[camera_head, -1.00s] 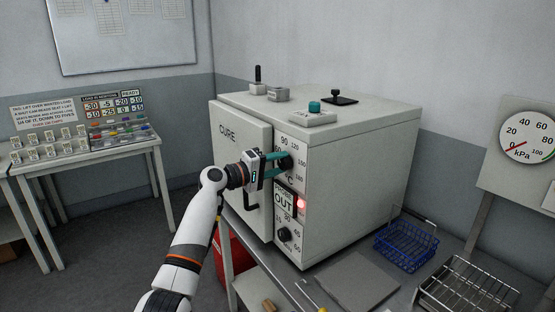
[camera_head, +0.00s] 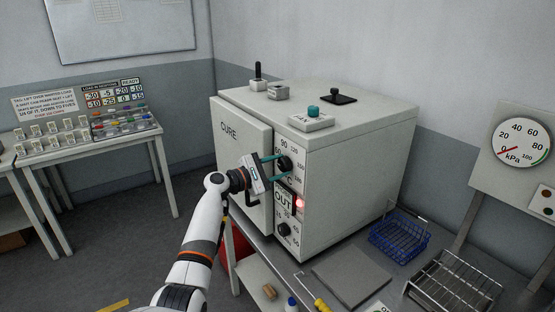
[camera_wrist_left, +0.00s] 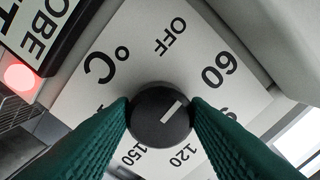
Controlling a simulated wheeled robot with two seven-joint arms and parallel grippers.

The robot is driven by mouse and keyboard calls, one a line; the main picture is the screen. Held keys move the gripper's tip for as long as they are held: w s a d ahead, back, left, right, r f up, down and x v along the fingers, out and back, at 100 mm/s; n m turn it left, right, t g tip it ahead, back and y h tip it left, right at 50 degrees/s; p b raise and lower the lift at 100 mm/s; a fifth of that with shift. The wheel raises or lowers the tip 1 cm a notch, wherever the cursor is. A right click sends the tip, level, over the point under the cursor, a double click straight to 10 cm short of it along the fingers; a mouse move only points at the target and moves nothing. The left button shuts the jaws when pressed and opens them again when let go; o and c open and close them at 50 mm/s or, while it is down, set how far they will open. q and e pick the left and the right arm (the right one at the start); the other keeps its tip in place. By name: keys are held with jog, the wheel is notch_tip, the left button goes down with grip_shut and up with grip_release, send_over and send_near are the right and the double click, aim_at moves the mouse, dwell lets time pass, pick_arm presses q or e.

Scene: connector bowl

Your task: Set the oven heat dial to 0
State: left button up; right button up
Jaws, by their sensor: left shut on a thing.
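The oven (camera_head: 340,165) is a pale box marked CURE. Its upper dial, the heat dial (camera_head: 285,162), is a black round knob on the front panel with numbers around it. My left gripper (camera_head: 281,166) has its green fingers on either side of this knob and is shut on it. In the left wrist view the heat dial (camera_wrist_left: 160,116) sits between the fingertips (camera_wrist_left: 160,112). Its white mark points up and right, about toward the 60. OFF, 90, 120 and 150 also show around it; no 0 alone is readable. My right gripper is out of view.
A lit red lamp (camera_head: 300,203) and a PROBE OUT sign (camera_head: 283,202) sit below the heat dial. A second black dial (camera_head: 285,229) is lower on the panel. A blue wire basket (camera_head: 399,238) and a wire rack (camera_head: 455,285) stand right of the oven.

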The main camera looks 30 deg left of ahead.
pick_arm(q)
jog(key=n+p, duration=0.4)
jog(key=n, duration=0.1)
jog(key=shift+d, duration=0.1)
jog(key=shift+f+n+p, duration=0.1)
jog(key=shift+n+p, duration=0.35)
jog(key=shift+n, duration=0.25)
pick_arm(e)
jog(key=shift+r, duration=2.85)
pick_arm(q)
jog(key=o, duration=1)
jog(key=shift+c, duration=0.2)
jog(key=shift+s, duration=0.1)
jog(key=b+v, duration=0.4)
jog(key=v, duration=0.8)
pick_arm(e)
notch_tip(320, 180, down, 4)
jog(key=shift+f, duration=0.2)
